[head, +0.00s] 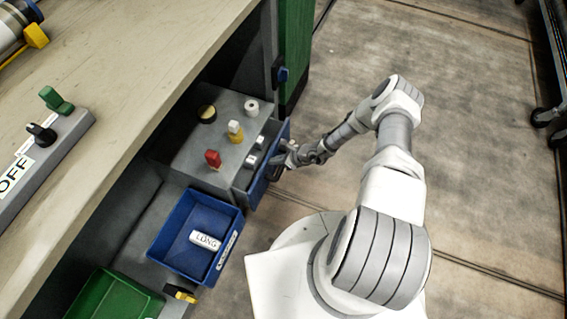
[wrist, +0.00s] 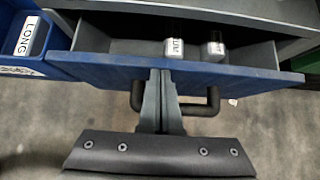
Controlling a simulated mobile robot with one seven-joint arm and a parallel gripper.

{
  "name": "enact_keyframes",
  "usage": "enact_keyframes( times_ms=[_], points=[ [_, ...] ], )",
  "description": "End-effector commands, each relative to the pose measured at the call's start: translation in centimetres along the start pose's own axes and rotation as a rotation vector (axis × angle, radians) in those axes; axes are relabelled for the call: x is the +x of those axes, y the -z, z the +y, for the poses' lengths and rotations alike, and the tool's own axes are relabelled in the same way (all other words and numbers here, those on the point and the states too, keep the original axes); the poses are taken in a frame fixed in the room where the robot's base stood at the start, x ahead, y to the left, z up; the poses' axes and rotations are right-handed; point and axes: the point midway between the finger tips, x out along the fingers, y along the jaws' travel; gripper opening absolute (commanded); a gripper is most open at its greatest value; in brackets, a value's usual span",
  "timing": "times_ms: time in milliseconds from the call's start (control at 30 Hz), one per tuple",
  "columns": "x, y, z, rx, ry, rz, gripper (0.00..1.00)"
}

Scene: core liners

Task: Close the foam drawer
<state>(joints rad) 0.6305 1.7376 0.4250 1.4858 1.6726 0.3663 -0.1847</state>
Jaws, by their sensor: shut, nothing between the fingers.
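A drawer with a blue front (wrist: 100,72) and a black bar handle (wrist: 214,104) stands partly open in the wrist view. In the head view its blue front (head: 270,168) juts out from the right side of a grey cabinet (head: 222,140). Two small blocks with white labelled ends (wrist: 174,48) lie inside it. No label naming this drawer is readable. My gripper (wrist: 160,74) is shut and empty, its fingertips at the drawer front between the handle's two ends. Whether it touches the front cannot be told. In the head view my gripper (head: 277,171) is small beside the drawer front.
A blue bin (head: 168,247) with a block marked LONG (head: 204,240) stands left of the drawer. A green bin (head: 112,298) is below it. Red, yellow and white pieces stand on the cabinet top. A workbench (head: 130,55) overhangs at left.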

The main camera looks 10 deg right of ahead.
Motion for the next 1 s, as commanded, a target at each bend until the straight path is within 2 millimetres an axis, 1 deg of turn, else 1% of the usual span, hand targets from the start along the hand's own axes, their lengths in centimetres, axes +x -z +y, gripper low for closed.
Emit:
enact_keyframes(
  times_ms=[33,200,400,600,1000],
  points=[
    [0.9,-1.0,0.2,-0.002,-0.003,-0.001,0.00],
    [3.1,-3.0,0.1,-0.002,-0.002,0.001,0.00],
    [4.5,-4.4,0.1,-0.001,-0.001,0.000,0.00],
    [5.0,-4.9,0.1,0.001,0.000,0.000,0.00],
    [5.2,-5.2,0.0,0.001,0.001,-0.007,0.00]
  ],
)
